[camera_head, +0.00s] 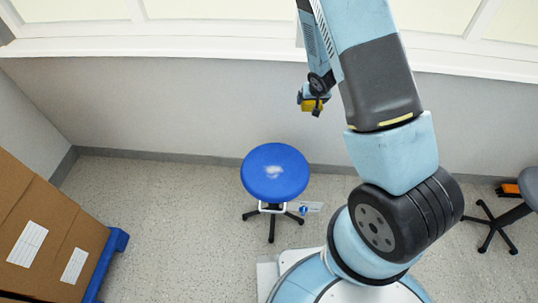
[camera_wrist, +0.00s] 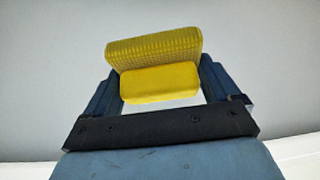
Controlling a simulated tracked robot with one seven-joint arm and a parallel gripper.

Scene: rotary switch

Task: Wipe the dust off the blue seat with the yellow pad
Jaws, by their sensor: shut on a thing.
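The blue seat (camera_head: 262,186) is a round stool top on a low base with dark legs, in the middle of the head view. A whitish dust patch (camera_head: 274,171) shows near the centre of the seat. My gripper (camera_head: 313,104) is up by the wall, above and to the right of the seat in the picture, and apart from it. It is shut on the yellow pad (camera_wrist: 160,83), which sits between both fingers in the wrist view. The pad has a ribbed face and a smoother block. The seat does not show in the wrist view.
Cardboard boxes (camera_head: 45,235) on a blue pallet (camera_head: 114,243) stand at the left. A grey wall (camera_head: 200,105) with a window sill runs behind. A dark chair (camera_head: 505,215) is at the far right. The speckled floor (camera_head: 170,215) left of the stool is clear.

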